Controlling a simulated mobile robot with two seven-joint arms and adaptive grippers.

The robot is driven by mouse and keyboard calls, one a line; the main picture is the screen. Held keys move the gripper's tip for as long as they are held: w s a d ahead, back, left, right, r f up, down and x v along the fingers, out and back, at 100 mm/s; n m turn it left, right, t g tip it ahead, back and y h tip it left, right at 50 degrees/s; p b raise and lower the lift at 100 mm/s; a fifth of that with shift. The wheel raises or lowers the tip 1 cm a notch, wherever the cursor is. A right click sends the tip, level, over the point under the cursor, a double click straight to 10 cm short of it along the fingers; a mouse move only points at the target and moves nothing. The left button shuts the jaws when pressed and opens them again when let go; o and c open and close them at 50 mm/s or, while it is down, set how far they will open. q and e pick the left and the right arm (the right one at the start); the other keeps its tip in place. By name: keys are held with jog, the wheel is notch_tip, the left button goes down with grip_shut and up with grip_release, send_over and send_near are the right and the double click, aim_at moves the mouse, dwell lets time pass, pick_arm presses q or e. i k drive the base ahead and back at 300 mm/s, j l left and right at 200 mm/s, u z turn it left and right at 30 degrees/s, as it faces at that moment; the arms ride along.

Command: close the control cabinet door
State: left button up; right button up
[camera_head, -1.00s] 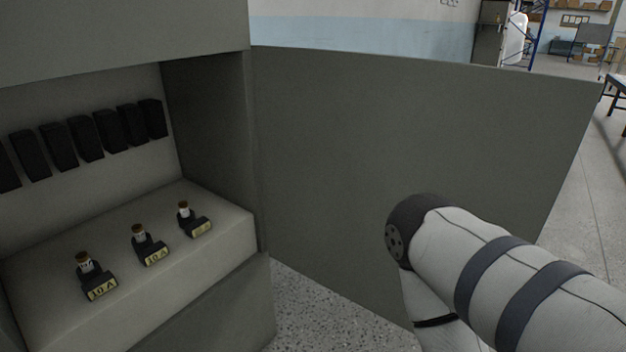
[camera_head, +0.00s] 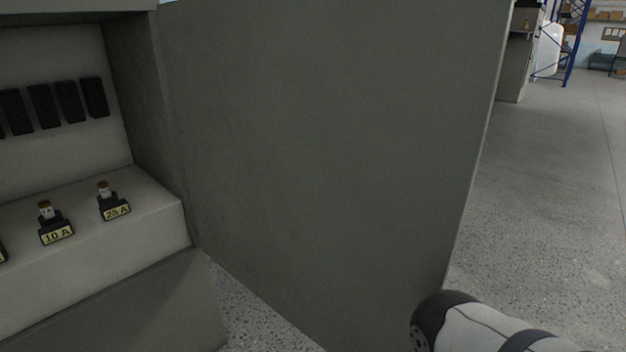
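The control cabinet (camera_head: 100,290) stands at the left with its inside showing. Its grey-green door (camera_head: 320,150) is open, hinged at the cabinet's right edge and reaching out to the right across the middle of the view. My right arm shows at the bottom right, close to the door's lower outer edge; I cannot tell whether it touches the door. My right gripper is out of view, and so is my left gripper.
Inside the cabinet are black modules (camera_head: 68,100) on the back wall and labelled fuses, one marked 25 A (camera_head: 112,202), on a ledge. Speckled floor (camera_head: 550,210) is free to the right. A blue rack (camera_head: 570,45) stands far behind.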

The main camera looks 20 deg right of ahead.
aim_at(331, 150)
jog(key=i+l+u, duration=0.15)
jog(key=l+u, duration=0.15)
jog(key=l, duration=0.3)
jog(key=l+u, duration=0.3)
jog(key=l, duration=0.35)
